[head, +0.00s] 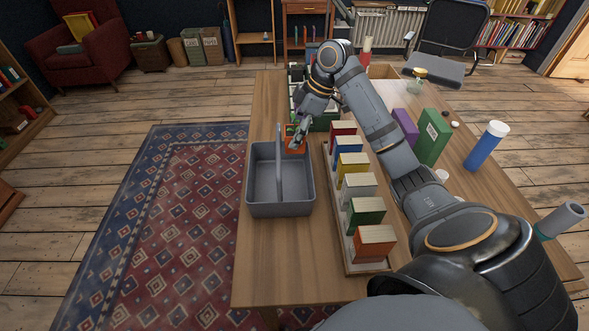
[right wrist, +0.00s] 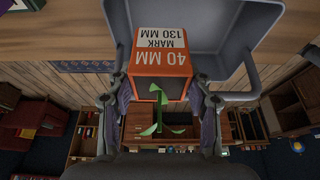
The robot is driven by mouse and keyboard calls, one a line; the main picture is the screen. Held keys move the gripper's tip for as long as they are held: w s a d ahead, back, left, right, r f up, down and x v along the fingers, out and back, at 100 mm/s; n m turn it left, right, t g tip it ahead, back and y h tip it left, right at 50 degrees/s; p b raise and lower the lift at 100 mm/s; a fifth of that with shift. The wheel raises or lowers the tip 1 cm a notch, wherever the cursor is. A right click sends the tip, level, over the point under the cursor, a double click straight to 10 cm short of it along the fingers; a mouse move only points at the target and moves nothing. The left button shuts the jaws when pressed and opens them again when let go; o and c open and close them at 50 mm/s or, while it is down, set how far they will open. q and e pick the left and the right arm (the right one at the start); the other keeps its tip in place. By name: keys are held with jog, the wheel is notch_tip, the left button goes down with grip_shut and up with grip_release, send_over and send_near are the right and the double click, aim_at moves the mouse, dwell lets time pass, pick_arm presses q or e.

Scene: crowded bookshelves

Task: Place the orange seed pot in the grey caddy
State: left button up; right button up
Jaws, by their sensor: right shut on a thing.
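The orange seed pot (right wrist: 160,65) has a white label and a green sprout (right wrist: 158,115). It shows in the head view (head: 290,146) at the caddy's far edge. My right gripper (head: 298,139) is shut on the pot, with a finger on each side of it in the right wrist view (right wrist: 165,92). The grey caddy (head: 281,209) stands on the table's left side with a tall middle handle (head: 279,155). It also shows behind the pot in the right wrist view (right wrist: 218,22). I cannot tell how high the pot is over its rim. My left gripper is out of view.
A tray (head: 367,267) with a row of coloured blocks stands right of the caddy. A purple block (head: 406,127), a green box (head: 431,138) and a blue bottle (head: 485,146) stand farther right. The table (head: 265,262) is bare in front of the caddy.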

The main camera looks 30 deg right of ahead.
notch_tip(320, 180, down, 8)
jog(key=shift+s+f+b, duration=0.1)
jog(key=shift+f+b, duration=0.05)
jog(key=shift+b, duration=0.15)
jog(key=shift+a+f, duration=0.1)
jog(key=shift+f, duration=0.5)
jog(key=o, duration=1.3)
jog(key=v, duration=0.6)
jog(key=p+v, duration=0.1)
jog(key=v, duration=0.6)
jog(key=shift+a+r, duration=0.2)
